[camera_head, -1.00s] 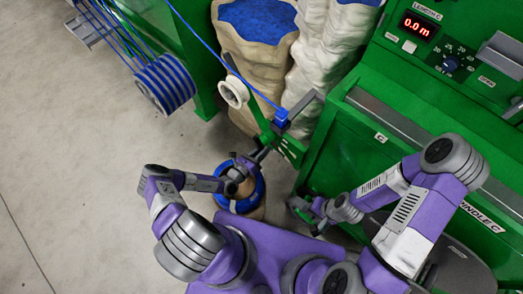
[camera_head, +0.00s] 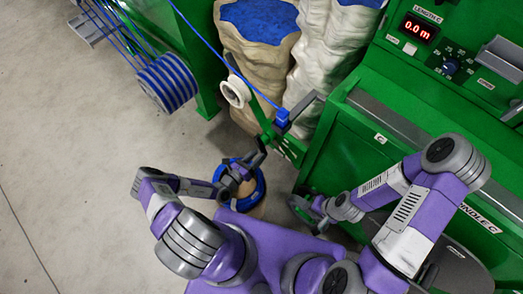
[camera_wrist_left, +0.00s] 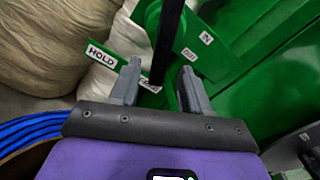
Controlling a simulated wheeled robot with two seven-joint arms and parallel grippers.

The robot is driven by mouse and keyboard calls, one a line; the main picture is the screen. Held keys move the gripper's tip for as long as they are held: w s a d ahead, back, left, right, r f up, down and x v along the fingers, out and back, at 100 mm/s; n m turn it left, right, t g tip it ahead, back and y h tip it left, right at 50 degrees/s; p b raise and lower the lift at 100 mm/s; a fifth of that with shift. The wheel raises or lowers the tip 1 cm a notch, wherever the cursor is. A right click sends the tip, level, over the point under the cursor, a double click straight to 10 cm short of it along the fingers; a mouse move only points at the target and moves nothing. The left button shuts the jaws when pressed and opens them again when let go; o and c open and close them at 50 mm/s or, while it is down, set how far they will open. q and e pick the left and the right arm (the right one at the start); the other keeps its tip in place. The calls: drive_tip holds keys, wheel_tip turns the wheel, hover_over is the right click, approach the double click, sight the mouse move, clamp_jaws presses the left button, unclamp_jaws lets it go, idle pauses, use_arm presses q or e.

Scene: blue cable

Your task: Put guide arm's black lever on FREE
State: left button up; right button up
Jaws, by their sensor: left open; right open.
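The black lever (camera_wrist_left: 169,35) comes down from the top of the left wrist view and shows between the fingers of my left gripper (camera_wrist_left: 160,82). The gripper is open, and I cannot tell whether a finger touches the lever. A HOLD label (camera_wrist_left: 101,55) is on the green plate to the left. Another label (camera_wrist_left: 151,87) by the lever's lower end is partly hidden, and a third label (camera_wrist_left: 188,53) is right of it. In the head view my left gripper (camera_head: 259,154) is at the lower end of the green guide arm (camera_head: 266,122). My right gripper (camera_head: 300,204) is open beside the green machine.
A blue cable (camera_head: 212,50) runs down to a blue block (camera_head: 282,117) on the guide arm, near a white pulley (camera_head: 236,92). Sacks (camera_head: 255,55) stand behind. A blue coil (camera_head: 258,189) lies below the left gripper. The green machine (camera_head: 345,150) stands right.

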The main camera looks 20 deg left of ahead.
use_arm(q)
drive_tip(key=shift+v, duration=1.7)
